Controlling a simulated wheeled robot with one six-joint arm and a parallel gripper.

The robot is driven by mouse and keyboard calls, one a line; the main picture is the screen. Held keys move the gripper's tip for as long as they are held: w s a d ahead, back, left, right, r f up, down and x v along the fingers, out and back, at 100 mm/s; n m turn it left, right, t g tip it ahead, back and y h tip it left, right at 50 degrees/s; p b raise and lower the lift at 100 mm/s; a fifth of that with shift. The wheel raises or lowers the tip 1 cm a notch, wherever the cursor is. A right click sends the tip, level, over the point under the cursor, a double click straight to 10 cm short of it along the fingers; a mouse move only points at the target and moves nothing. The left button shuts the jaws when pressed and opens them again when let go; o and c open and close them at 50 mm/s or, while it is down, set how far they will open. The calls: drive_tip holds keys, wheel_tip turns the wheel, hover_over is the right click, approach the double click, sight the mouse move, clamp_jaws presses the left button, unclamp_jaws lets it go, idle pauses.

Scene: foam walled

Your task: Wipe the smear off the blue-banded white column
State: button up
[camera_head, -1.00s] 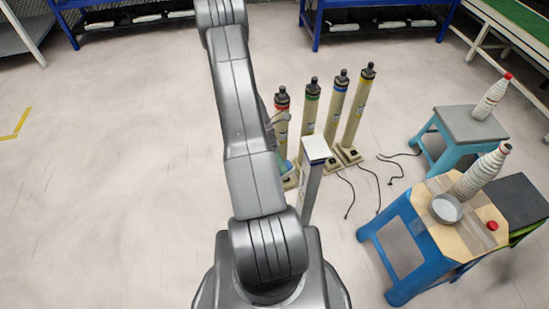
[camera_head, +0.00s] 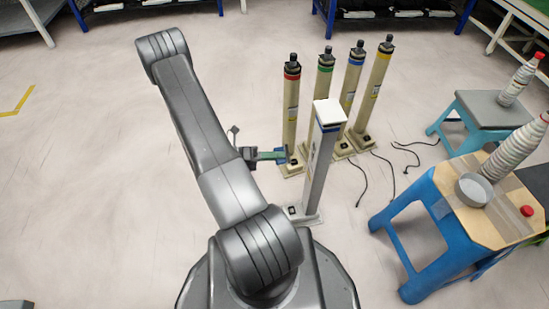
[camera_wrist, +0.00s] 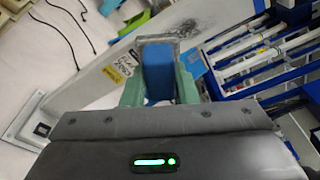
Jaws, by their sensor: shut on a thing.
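The square white column (camera_head: 324,165) with a blue band under its pale cap stands upright in front of my base. In the wrist view its near face (camera_wrist: 85,88) runs diagonally, with a yellow label on it. A grey smear (camera_wrist: 190,27) darkens the face towards the banded end. My gripper (camera_head: 276,155) is left of the column. Its green fingers, also in the wrist view (camera_wrist: 158,88), are shut on a blue pad (camera_wrist: 157,70). The pad overlaps the column face close to the smear; I cannot tell whether it touches. The smeared face is mostly hidden in the head view.
Several cream cylinders with coloured bands stand close behind, including a red-banded one (camera_head: 291,110). Black cables (camera_head: 385,170) lie on the floor to their right. A blue stool (camera_head: 430,205) with a bowl and bottle is at right. The floor at left is clear.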

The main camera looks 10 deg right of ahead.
drive_tip(key=shift+w+d, duration=0.15)
drive_tip(key=shift+d, duration=1.25)
drive_tip(key=shift+w+d, duration=0.1)
drive_tip(key=shift+d, duration=1.3)
drive_tip(key=shift+d, duration=0.95)
